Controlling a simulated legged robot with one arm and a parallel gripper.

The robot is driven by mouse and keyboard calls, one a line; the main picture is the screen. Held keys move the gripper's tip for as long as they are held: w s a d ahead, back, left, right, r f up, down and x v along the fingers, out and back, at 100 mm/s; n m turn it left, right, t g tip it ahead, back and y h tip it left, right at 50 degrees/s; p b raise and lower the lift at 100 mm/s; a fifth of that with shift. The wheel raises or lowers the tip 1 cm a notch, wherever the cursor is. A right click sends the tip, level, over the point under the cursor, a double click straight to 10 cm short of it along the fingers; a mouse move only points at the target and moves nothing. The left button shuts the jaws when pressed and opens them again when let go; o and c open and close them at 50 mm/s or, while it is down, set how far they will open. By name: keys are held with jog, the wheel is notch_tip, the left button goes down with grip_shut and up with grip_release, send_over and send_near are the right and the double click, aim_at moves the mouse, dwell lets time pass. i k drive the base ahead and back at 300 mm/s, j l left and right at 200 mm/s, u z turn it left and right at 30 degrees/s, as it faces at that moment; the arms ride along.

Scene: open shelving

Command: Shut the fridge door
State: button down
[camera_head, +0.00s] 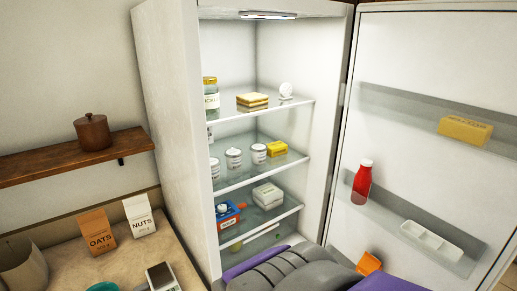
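The fridge (170,120) stands in the middle of the picture with its inside exposed. The fridge door (410,60) is swung wide open to the right, and its inner face shows. Door bins hold a yellow box (465,130), a red bottle (362,182) and a white tray (431,240). An orange item (368,263) shows low by the door, partly hidden. Grey and purple parts, likely mine, fill the bottom centre in front of the fridge opening. I cannot make out my gripper's fingers.
Fridge shelves hold a jar (211,95), sandwich-like food (252,101), several white cups and a blue-and-red box (228,214). At left, a wooden shelf (60,160) bears a brown pot (92,132). Below, a counter (140,248) holds oats (97,231) and nuts (139,216) packets.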

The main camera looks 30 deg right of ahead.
aim_at(415, 65)
jog(key=k+l, duration=0.25)
jog(key=l, duration=0.3)
jog(key=k+l+u, duration=0.15)
jog(key=l, duration=0.45)
jog(key=k+l, duration=0.3)
jog(key=l, duration=0.2)
jog(key=k+l+u, duration=0.15)
jog(key=k+l, duration=0.15)
jog(key=l, duration=0.25)
jog(key=k+l, duration=0.25)
jog(key=l, duration=0.25)
jog(key=k+l+u, duration=0.1)
jog(key=k+l, duration=0.2)
jog(key=l, duration=0.2)
jog(key=k+l+u, duration=0.1)
jog(key=k+l, duration=0.2)
jog(key=l, duration=0.2)
jog(key=i+l+u, duration=0.15)
jog(key=l, duration=0.2)
jog(key=i+l+u, duration=0.15)
jog(key=l, duration=0.25)
jog(key=i+l+u, duration=0.25)
jog(key=i+l, duration=0.25)
jog(key=i, duration=0.15)
jog(key=k+j+u, duration=0.15)
jog(key=k+j, duration=0.8)
jog(key=j, duration=0.1)
